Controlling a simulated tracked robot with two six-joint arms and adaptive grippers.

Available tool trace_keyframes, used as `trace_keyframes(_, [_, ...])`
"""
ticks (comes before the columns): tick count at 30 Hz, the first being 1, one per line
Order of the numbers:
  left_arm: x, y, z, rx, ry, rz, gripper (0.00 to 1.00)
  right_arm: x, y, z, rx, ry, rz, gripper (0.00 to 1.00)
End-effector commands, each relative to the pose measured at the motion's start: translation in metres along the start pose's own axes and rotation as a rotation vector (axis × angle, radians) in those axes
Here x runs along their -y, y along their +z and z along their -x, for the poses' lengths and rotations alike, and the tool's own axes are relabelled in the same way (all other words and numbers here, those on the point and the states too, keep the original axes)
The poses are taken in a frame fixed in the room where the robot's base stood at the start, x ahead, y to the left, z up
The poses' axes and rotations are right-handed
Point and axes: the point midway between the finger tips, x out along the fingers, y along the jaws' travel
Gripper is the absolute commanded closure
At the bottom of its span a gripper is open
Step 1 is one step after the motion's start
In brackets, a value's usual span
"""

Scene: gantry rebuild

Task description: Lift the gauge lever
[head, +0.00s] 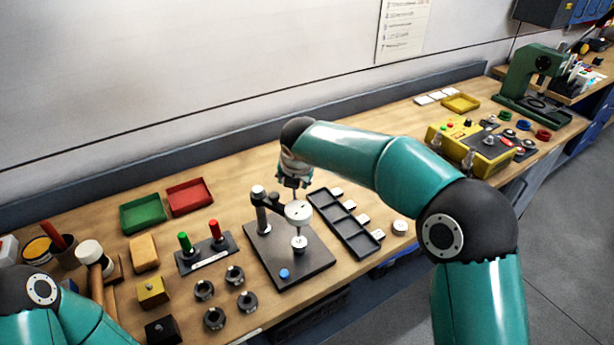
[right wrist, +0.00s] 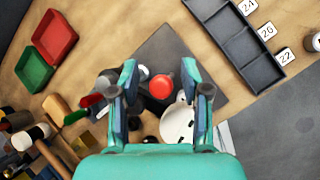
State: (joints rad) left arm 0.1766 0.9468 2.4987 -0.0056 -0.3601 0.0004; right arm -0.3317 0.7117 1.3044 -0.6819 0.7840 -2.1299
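The gauge stand is on a dark base plate (head: 315,256), with a white round dial (head: 298,210) held on an arm from a grey post (head: 261,208). The dial also shows in the right wrist view (right wrist: 177,124). My right gripper (head: 294,183) is just above the gauge, pointing down. In the right wrist view its fingers (right wrist: 160,78) are apart, with a round red knob (right wrist: 162,87) below, between them; I cannot tell whether it belongs to the lever. The gripper hides the gauge's top in the head view. My left gripper is out of view.
A black compartment tray (head: 345,226) with numbered tags lies right of the plate. Green (head: 143,213) and red (head: 189,196) trays, a green-and-red handle rack (head: 205,254) and several dark rings (head: 234,275) are to the left. A yellow control box (head: 470,150) stands farther right.

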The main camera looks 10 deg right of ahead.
Motion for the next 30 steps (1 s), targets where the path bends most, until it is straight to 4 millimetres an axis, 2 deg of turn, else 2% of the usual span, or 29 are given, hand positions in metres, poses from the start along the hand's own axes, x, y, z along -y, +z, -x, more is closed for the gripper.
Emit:
trace_keyframes(8, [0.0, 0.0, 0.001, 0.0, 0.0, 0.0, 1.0, -0.001, 0.002, 0.01, 0.004, 0.003, -0.001, 0.54])
trace_keyframes(11, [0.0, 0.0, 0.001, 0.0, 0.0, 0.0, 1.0, -0.001, 0.003, 0.023, 0.006, 0.004, -0.002, 0.54])
trace_keyframes(22, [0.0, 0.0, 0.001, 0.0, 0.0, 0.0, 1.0, -0.001, 0.003, 0.093, 0.004, 0.003, 0.0, 0.54])
trace_keyframes(27, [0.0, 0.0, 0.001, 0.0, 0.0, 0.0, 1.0, -0.001, 0.003, 0.112, 0.002, 0.002, 0.0, 0.54])
trace_keyframes(30, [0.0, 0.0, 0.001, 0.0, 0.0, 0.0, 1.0, -0.001, 0.003, 0.117, 0.0, 0.0, 0.0, 0.54])
